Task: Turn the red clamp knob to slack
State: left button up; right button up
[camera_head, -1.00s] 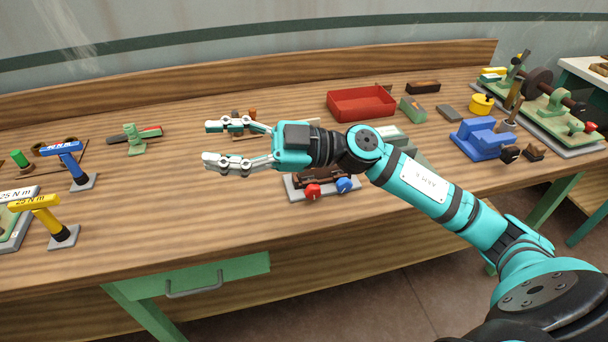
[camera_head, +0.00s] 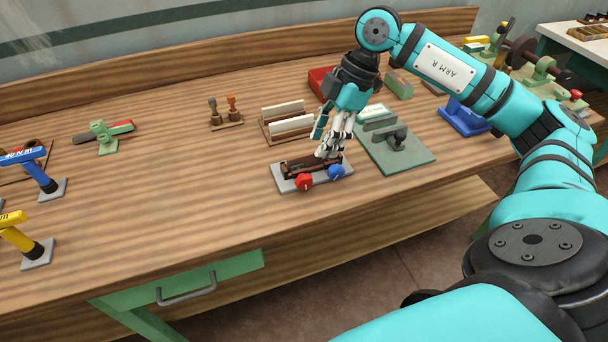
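The red clamp knob (camera_head: 304,182) sits on the front of a small clamp fixture with a grey base plate (camera_head: 290,186) and a dark brown body. A thin light mark shows on the knob's face. A blue knob (camera_head: 336,171) sits to its right on the same fixture. My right gripper (camera_head: 326,150) points down over the fixture's back right part, behind the blue knob and up and right of the red knob. Its fingers overlap in this view, so their gap and any contact with the fixture are unclear. My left gripper is out of view.
A green plate with a dark handle (camera_head: 396,138) lies to the right, and a rack with white panels (camera_head: 291,125) stands behind. Blue (camera_head: 44,178) and yellow (camera_head: 22,238) torque tools stand at left. The bench is clear left of the fixture.

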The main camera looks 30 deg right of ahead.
aim_at(304, 176)
jog(key=x, duration=1)
jog(key=shift+a+f, duration=0.25)
grip_shut()
